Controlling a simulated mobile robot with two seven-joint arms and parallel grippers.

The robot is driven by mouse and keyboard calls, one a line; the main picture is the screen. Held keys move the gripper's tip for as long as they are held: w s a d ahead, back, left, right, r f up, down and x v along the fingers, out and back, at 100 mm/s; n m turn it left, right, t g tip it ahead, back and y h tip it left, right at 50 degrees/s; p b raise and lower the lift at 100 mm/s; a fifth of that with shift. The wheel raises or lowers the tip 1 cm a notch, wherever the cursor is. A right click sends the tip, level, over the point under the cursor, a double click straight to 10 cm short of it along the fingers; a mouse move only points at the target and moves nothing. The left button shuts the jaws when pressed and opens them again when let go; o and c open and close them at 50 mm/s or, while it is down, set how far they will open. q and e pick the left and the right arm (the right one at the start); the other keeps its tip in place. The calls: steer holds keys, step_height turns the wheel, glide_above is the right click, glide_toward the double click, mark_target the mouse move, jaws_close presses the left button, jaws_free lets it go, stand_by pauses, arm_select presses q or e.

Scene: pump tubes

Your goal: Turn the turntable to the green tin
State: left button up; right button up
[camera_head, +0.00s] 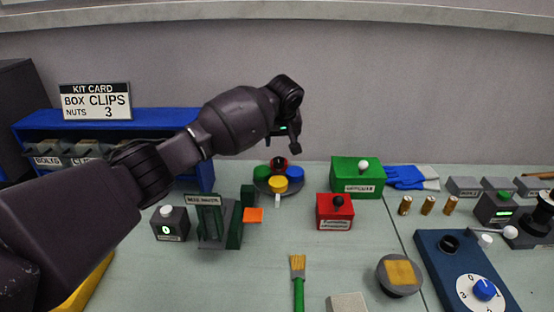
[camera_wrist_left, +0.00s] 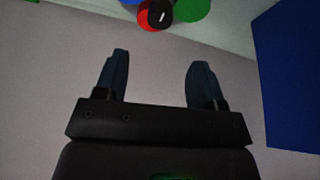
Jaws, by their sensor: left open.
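The turntable (camera_head: 262,190) stands at the back middle of the bench, with a green tin (camera_head: 262,173) at its left, a yellow tin (camera_head: 280,185) in front, a blue tin (camera_head: 295,173) at right and a red tin (camera_head: 279,163) at the back. A white marker (camera_head: 277,199) stands in front, by the yellow tin. My left gripper (camera_head: 283,145) is open and empty above the turntable, apart from it. In the left wrist view, the green tin (camera_wrist_left: 191,9) and red tin (camera_wrist_left: 147,24) show at the top edge, beyond the open fingers (camera_wrist_left: 158,75). My right gripper is out of view.
A green box (camera_head: 345,178) and a red box (camera_head: 335,222) stand right of the turntable. A dark green stand (camera_head: 233,225) and an orange piece (camera_head: 253,215) are in front left. A blue shelf (camera_head: 150,122) stands behind my left arm. A brush (camera_head: 298,285) lies in front.

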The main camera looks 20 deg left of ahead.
arm_select(q)
steer(key=b, duration=0.1)
glide_above(279, 159)
steer(key=s+d, duration=0.1)
steer(key=s, duration=0.1)
step_height(279, 159, down, 5)
steer(key=shift+s+f, duration=0.1)
steer(key=shift+s, duration=0.05)
steer(key=b+x, duration=0.1)
steer(key=x, duration=0.2)
steer(key=shift+f, duration=0.2)
steer(key=shift+w+a+f+b, duration=0.15)
steer(key=shift+w+f+b, duration=0.15)
steer(key=shift+b, duration=0.05)
steer(key=shift+w+f, duration=0.1)
steer(key=shift+f, duration=0.15)
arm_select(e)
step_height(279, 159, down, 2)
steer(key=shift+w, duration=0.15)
